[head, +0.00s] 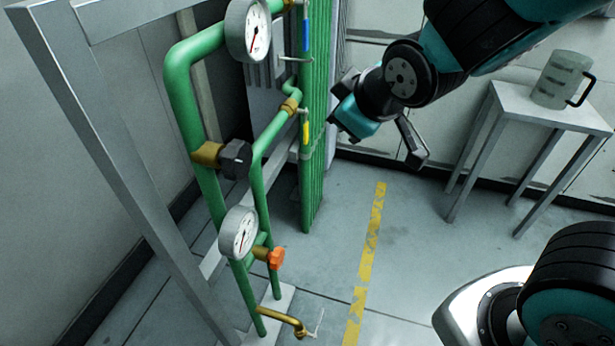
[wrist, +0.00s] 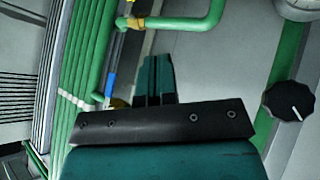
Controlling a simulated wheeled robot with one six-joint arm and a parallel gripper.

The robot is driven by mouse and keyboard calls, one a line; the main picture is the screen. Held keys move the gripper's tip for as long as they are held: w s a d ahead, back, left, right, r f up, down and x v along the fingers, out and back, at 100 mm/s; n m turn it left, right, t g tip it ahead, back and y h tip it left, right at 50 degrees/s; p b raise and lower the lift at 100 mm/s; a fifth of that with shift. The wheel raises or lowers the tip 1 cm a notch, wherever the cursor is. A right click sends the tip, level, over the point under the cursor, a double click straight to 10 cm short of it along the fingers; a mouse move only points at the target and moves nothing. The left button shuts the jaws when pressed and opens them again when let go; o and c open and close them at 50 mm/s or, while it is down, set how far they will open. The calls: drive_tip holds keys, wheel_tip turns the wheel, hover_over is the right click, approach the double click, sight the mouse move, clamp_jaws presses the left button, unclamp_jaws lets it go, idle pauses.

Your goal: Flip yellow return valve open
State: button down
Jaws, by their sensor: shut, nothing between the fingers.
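The yellow valve handle (head: 306,131) hangs upright on the thin green pipe, below a brass fitting (head: 290,106). In the head view my gripper (head: 338,117) is just right of the handle, with a small gap that looks free of contact; depth is hard to judge. In the wrist view my gripper's teal fingers (wrist: 155,75) are shut together and empty. The yellow handle does not show in the wrist view; my gripper may hide it. A blue handle (wrist: 111,82) shows there left of the fingers, and above the yellow one in the head view (head: 305,30).
Green pipes stand around the handle, with a black knob (head: 236,159), an upper gauge (head: 248,30), a lower gauge (head: 238,233), an orange valve (head: 276,258) and a brass tap (head: 285,318). A small table (head: 545,109) with a jug (head: 562,80) stands right. The floor between is clear.

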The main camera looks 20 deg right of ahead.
drive_tip(key=w+f+n+t+b, duration=0.4)
drive_tip(key=f+n+b, duration=0.1)
drive_tip(key=f+b, duration=0.5)
drive_tip(key=w+f+n+t+y+b, duration=0.1)
drive_tip(key=w+f+n+t+b, duration=0.3)
drive_tip(key=f+b, duration=0.6)
drive_tip(key=n+t+b, duration=0.1)
drive_tip(key=n+b, duration=0.1)
drive_tip(key=b, duration=0.2)
drive_tip(key=shift+f+b, duration=0.2)
drive_tip(key=shift+b, duration=0.15)
drive_tip(key=p, duration=1.2)
approach(306, 133)
drive_tip(key=w+a, duration=0.4)
drive_tip(key=w+d+p, duration=0.1)
drive_tip(key=p, duration=0.1)
drive_tip(key=w+d+f+p, duration=0.1)
drive_tip(key=w+p, duration=0.1)
drive_tip(key=p, duration=0.1)
drive_tip(key=shift+f, duration=0.1)
drive_tip(key=shift+w, duration=0.1)
